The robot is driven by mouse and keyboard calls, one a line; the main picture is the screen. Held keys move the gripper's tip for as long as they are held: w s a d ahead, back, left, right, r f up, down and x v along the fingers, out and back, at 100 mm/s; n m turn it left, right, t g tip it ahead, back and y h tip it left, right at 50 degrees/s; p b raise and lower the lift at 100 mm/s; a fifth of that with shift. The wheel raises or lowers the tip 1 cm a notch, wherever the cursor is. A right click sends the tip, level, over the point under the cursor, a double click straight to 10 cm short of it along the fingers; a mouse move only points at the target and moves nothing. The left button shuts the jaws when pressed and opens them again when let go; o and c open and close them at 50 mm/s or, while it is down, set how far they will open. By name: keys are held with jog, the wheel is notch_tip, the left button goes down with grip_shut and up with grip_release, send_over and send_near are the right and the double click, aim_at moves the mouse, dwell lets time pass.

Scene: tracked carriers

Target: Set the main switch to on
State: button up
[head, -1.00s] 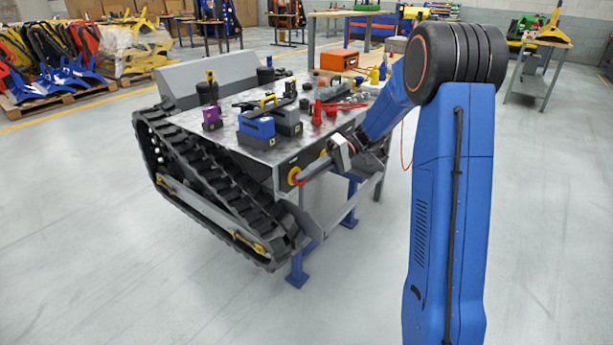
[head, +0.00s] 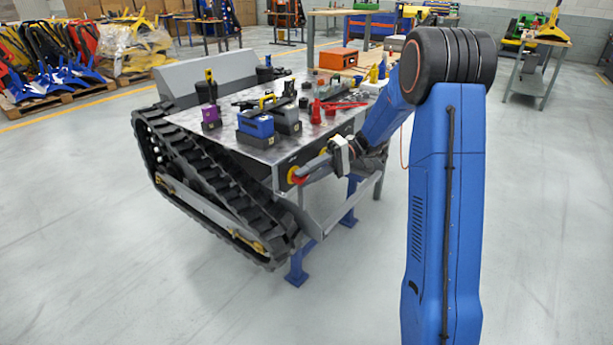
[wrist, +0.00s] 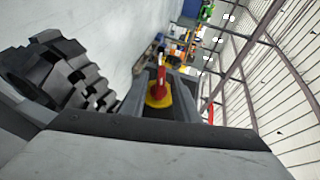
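The main switch (head: 294,175) is a red handle on a yellow base on the near end panel of the tracked carrier (head: 240,150). In the wrist view, the red handle and yellow base (wrist: 158,97) are near the middle, with the handle pointing up in the picture. My gripper (head: 308,173) reaches in from the right, its fingertips at or very close to the switch and partly covering it in the head view. Whether it touches the handle, and how wide the fingers stand, cannot be made out.
The carrier's black track (head: 215,195) runs along its left side. A purple-and-black device (head: 211,117), a blue device (head: 256,124) and red tools (head: 335,107) lie on its deck. A grey bracket (head: 335,217) sticks out below the switch. The floor in front is clear.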

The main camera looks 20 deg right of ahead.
jog(key=shift+d, duration=0.1)
jog(key=v, duration=1.7)
jog(key=shift+d, duration=0.1)
